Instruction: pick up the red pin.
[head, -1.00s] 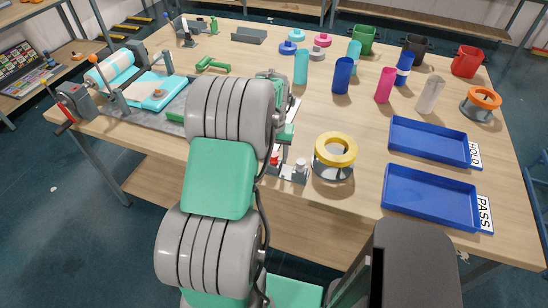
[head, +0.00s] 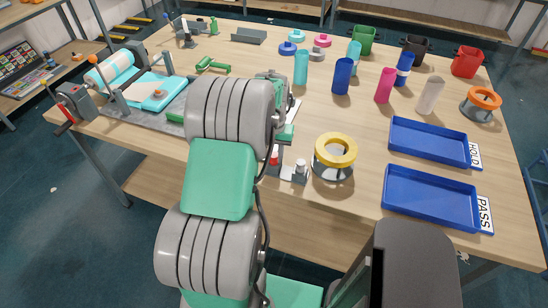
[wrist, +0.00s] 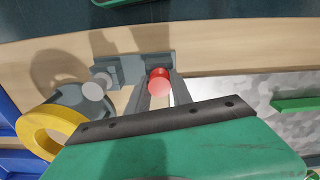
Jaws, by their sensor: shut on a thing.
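The red pin (wrist: 158,80) shows its round red top in the wrist view, between the two fingers of my gripper (wrist: 159,92). My gripper is shut on it. The pin is at or just above a grey holder (wrist: 128,66); I cannot tell whether it is clear of it. In the head view a small red part of the pin (head: 274,157) shows beside my arm at the bench's front edge. My arm hides most of my gripper there.
A grey-topped pin (wrist: 93,90) stands beside the red one. A yellow ring on a round stand (head: 335,150) is close to the right. Blue trays marked HOLD (head: 430,125) and PASS (head: 432,178) lie farther right. Several coloured cups stand behind.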

